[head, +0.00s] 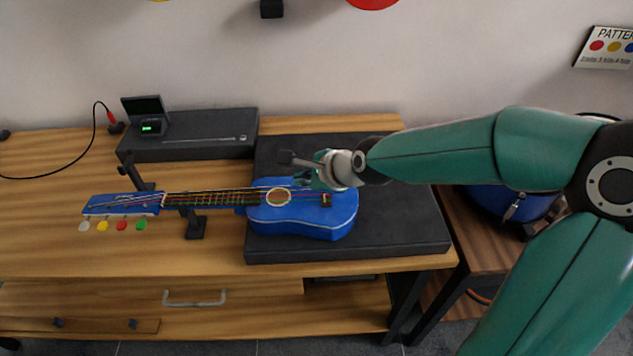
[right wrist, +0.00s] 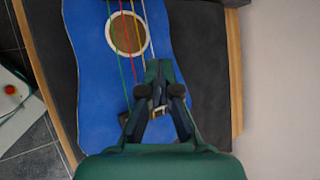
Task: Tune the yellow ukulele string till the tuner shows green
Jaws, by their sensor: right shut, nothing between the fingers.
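The blue ukulele (head: 335,222) lies with its body on a black mat and its neck toward the left. Its headstock (head: 122,206) carries a white peg (head: 84,226), a yellow peg (head: 102,226), a red peg (head: 121,226) and a green peg (head: 140,225). The tuner (head: 148,106) stands behind, with a small lit green display (head: 151,127). My right gripper (head: 303,178) is shut and empty above the ukulele body. In the right wrist view the gripper (right wrist: 158,68) is over the bridge end, beside the yellow string (right wrist: 137,40). My left gripper is out of view.
The neck rests on a black stand (head: 195,225). A dark flat box (head: 205,145) lies at the back, and a cable (head: 72,165) runs left from beside the tuner. The wooden table (head: 190,258) is clear in front of the neck. A blue drum (head: 515,205) stands right.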

